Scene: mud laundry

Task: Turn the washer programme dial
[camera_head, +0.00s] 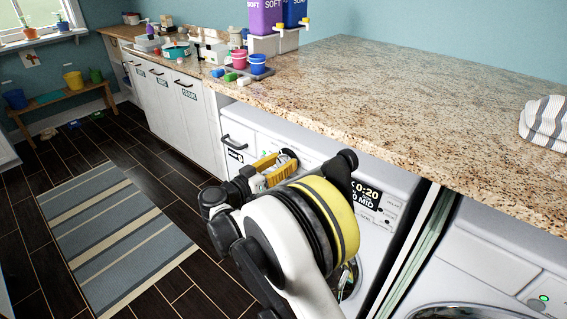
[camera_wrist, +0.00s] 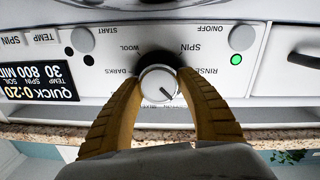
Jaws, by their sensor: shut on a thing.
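The washer programme dial (camera_wrist: 160,84) is a round light knob with a dark pointer line, set in the white control panel (camera_wrist: 212,72) in the wrist view, which shows upside down. My gripper (camera_wrist: 160,88) has its two tan ribbed fingers against either side of the dial, shut on it. Labels SPIN, RINSE, WOOL, DARKS and MIXED surround the dial. The display (camera_wrist: 38,82) reads QUICK 0:20, 30, 800, MID. In the head view the washer (camera_head: 385,190) is under the counter, and my arm hides the dial; my gripper (camera_head: 285,165) shows in part.
The granite counter (camera_head: 370,90) overhangs the washer. A drawer with a dark handle (camera_head: 235,145) is left of the panel. A second white machine (camera_head: 490,260) stands to the right. A striped towel (camera_head: 545,122) lies on the counter. A striped rug (camera_head: 105,235) covers floor at left.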

